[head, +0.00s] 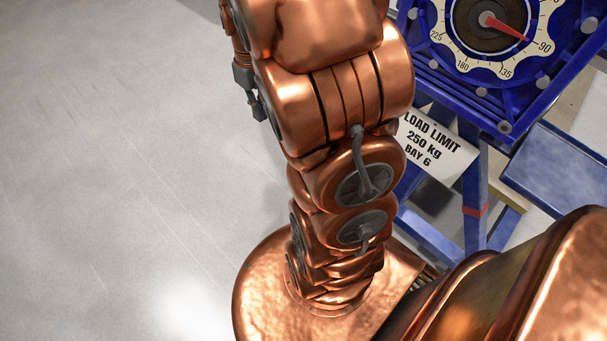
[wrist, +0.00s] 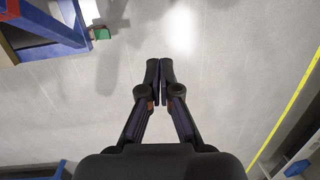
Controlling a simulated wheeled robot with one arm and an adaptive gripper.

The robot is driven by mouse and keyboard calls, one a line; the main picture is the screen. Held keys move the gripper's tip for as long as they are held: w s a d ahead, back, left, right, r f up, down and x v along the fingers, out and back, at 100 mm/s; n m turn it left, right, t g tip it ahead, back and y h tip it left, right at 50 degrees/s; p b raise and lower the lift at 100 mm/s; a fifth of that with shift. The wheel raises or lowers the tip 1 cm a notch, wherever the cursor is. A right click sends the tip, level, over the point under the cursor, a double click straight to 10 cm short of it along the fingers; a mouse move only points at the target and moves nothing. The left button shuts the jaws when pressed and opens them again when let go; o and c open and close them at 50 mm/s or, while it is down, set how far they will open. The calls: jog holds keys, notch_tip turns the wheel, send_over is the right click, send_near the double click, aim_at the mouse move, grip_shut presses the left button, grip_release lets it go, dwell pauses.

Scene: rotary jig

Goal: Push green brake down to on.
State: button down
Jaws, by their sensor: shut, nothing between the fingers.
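A small green block (wrist: 101,34), which looks like the green brake, shows at the upper left of the wrist view, at the end of a dark part beside the blue frame. Its on or off position cannot be told. My gripper (wrist: 160,66) is shut and empty over bare floor. It is apart from the green block, to its lower right in the picture. In the head view the jig's cream dial (head: 467,64) shows with a red pointer (head: 506,27) towards 90. No green part shows in the head view.
The blue jig frame (head: 514,104) stands at the right of the head view and carries a load limit sign (head: 433,144). A blue panel (head: 560,168) lies right of it. A yellow floor line (wrist: 290,105) runs at the right. Floor at the head view's left is clear.

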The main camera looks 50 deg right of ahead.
jog(key=w+d+f+b, duration=0.2)
jog(key=d+f+b, duration=0.5)
jog(key=f, duration=0.7)
jog(key=w+d+f+t+y+b, duration=0.1)
jog(key=d+f+b, duration=0.55)
jog(key=f, duration=0.65)
jog(key=w+d+f+b, duration=0.2)
jog(key=d+f+b, duration=0.3)
jog(key=d+f, duration=0.65)
jog(key=b+x, duration=0.1)
jog(key=x, duration=0.4)
jog(key=a+b+x, duration=0.1)
jog(key=b+x, duration=0.1)
jog(key=x, duration=0.3)
jog(key=a+b+x, duration=0.1)
jog(key=x, duration=0.4)
jog(key=shift+w, duration=0.2)
jog(key=shift+a, duration=0.15)
